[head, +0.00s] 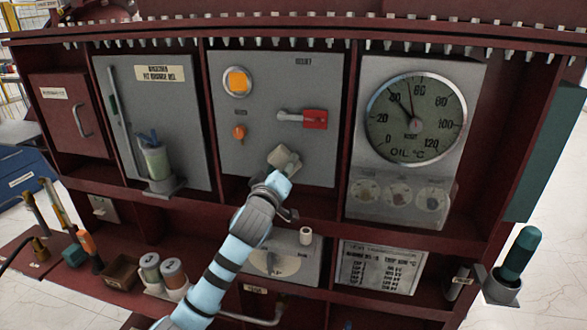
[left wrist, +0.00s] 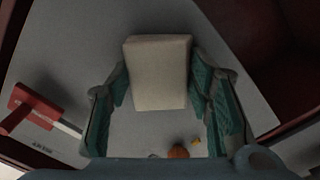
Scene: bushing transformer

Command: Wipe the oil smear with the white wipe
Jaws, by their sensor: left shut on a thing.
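The white wipe (head: 283,158) is a pale, off-white block in front of the lower part of the grey middle panel (head: 260,125). My left gripper (head: 284,176) is shut on it, reaching up from below. In the left wrist view the wipe (left wrist: 158,72) sits between the two green-padded fingers of my left gripper (left wrist: 159,88), with the grey panel behind it. I cannot tell whether the wipe touches the panel. I cannot make out the oil smear; the wipe or gripper may hide it. My right gripper is not in view.
The oil temperature dial (head: 415,118) is to the right. A cup holder (head: 156,165) juts out at left. Canisters (head: 174,274) stand on the lower shelf.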

